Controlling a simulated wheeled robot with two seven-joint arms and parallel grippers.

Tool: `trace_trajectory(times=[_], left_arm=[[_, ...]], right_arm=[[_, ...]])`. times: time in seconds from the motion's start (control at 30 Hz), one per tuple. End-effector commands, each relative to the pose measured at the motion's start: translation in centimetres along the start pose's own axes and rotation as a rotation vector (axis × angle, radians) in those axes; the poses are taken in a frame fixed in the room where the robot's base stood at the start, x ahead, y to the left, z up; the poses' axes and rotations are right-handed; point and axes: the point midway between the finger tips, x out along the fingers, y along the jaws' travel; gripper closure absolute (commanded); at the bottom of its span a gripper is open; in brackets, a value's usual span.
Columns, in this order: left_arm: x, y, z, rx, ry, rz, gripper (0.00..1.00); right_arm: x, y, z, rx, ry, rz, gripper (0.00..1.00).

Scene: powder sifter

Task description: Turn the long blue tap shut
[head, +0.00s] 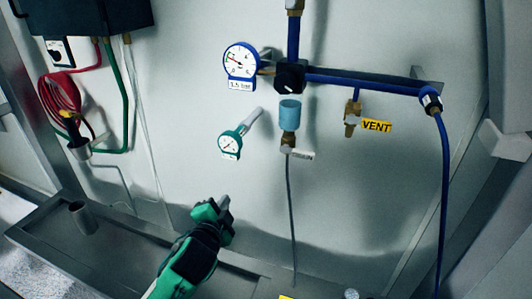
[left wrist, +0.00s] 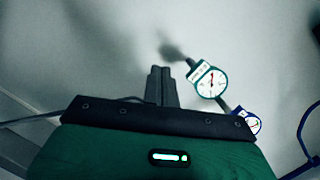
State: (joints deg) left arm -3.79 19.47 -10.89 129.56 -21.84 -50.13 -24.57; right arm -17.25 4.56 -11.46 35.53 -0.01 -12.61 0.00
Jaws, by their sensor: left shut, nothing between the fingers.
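A blue pipe (head: 365,82) runs right from a black knob (head: 290,76) on the pale wall, with a dark bar along its top. A brass valve (head: 351,120) hangs under it beside a yellow VENT label (head: 377,126). I cannot tell which part is the long blue tap's handle. My left gripper (head: 223,203) is shut and empty, low in front of the wall, well below and left of the pipe and touching none of it. Its closed fingers also show in the left wrist view (left wrist: 161,86). My right gripper is not in view.
A blue-rimmed gauge (head: 241,60) is left of the knob. A green-rimmed gauge (head: 230,145) sticks out above my left gripper and shows in the left wrist view (left wrist: 211,83). A clear blue bowl (head: 289,112) hangs below the knob. A blue hose (head: 445,180) hangs right. Red hose (head: 60,95) coils left.

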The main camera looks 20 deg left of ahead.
Motion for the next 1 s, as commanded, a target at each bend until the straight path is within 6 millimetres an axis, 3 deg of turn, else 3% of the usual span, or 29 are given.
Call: trace_trajectory(times=[0.03, 0.1, 0.27, 0.4, 0.7, 0.83, 1.0], left_arm=[[1.1, -3.5, -2.1, 0.092, 0.069, -0.100, 1.00], [2.0, -7.5, -4.8, 0.226, 0.154, -0.232, 1.00], [2.6, -15.7, -10.8, 0.550, 0.306, -0.536, 1.00], [1.7, -21.6, -15.8, 0.850, 0.398, -0.802, 1.00], [-1.6, -30.5, -23.9, 1.547, 0.461, -1.336, 1.00], [-2.7, -33.4, -25.8, 1.870, 0.433, -1.531, 1.00], [-3.5, -37.3, -26.6, 2.312, 0.356, -1.723, 1.00]], right_arm=[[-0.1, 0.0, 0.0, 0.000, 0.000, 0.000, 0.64], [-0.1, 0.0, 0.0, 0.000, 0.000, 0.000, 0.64], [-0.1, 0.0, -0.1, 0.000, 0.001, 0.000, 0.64], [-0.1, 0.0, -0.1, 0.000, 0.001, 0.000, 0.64], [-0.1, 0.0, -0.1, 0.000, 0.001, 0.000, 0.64], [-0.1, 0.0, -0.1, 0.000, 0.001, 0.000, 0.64], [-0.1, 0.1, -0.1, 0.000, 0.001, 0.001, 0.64]])
